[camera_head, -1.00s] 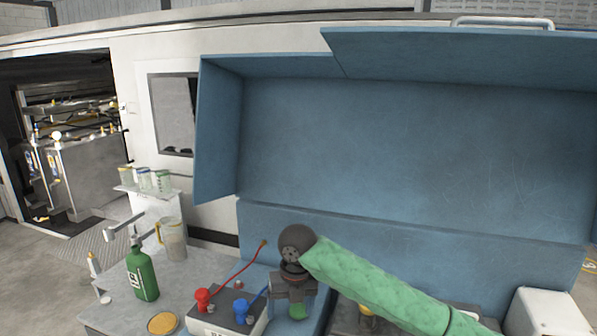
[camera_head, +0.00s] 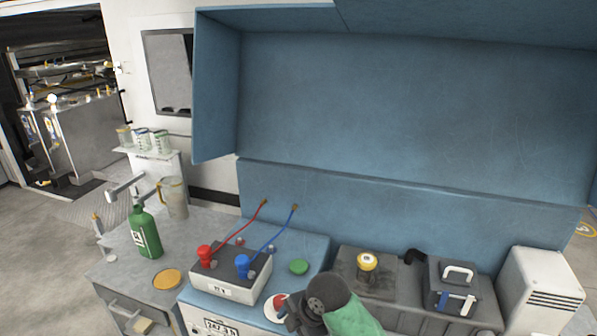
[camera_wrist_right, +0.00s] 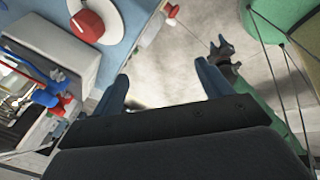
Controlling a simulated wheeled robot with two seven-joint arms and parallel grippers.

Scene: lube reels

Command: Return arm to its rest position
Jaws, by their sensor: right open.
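My right arm's green sleeve and dark wrist (camera_head: 325,300) show at the bottom of the head view, over the front of the blue unit. The right fingers are hidden there. In the right wrist view the right gripper (camera_wrist_right: 163,84) is open, with its two blue-grey fingers apart and nothing between them. Grey floor shows beyond them. A red knob on a white disc (camera_wrist_right: 88,24) is at the upper left, apart from the fingers. My left gripper is not seen in the head view.
A battery (camera_head: 452,287) and white vented box (camera_head: 541,290) stand right. A green bottle (camera_head: 145,235) stands on the left bench.

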